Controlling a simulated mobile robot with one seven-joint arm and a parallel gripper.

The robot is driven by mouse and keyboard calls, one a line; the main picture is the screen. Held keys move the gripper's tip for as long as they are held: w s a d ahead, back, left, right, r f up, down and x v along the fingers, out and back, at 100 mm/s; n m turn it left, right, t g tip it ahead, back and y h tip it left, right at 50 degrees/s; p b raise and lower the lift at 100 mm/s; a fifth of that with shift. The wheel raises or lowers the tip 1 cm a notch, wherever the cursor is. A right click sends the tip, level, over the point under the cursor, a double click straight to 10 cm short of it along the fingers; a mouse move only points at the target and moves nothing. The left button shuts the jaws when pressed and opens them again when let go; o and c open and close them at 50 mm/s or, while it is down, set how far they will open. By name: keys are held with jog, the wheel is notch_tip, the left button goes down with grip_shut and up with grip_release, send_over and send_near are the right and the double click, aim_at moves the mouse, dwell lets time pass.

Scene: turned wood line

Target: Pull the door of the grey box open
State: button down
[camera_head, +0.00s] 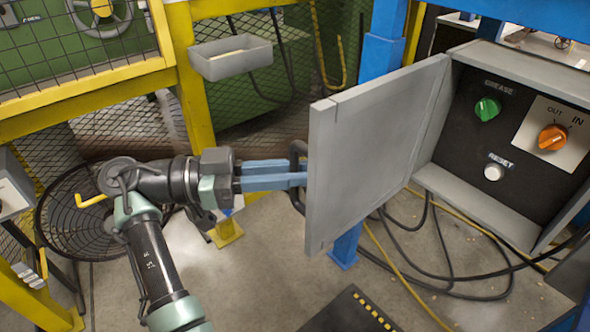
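The grey box (478,203) is at the right, with its front open to view. Its grey door (365,150) stands wide open, swung out to the left from the box's left edge. A dark loop handle (297,150) is on the door's outer face, at its free edge side. My gripper (301,177) comes from the left, its blue fingers close together around the middle of the handle. The fingers hide that part of the handle. Inside the box are a green knob (487,109), an orange knob (552,138) and a white reset button (494,173).
A blue post (378,60) stands behind the door. Black and yellow cables (440,262) lie on the floor below the box. A yellow frame (187,70) with a grey tray (231,57) is behind my arm. A black fan guard (75,215) is at the left.

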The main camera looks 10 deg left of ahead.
jog(key=shift+w+d, duration=0.1)
jog(key=shift+d, duration=0.1)
jog(key=c, duration=0.8)
grip_release()
jog(key=shift+c, duration=0.2)
jog(key=shift+a, duration=0.1)
jog(key=p+v, duration=0.1)
jog(key=v, duration=1.1)
jog(key=shift+a, duration=0.4)
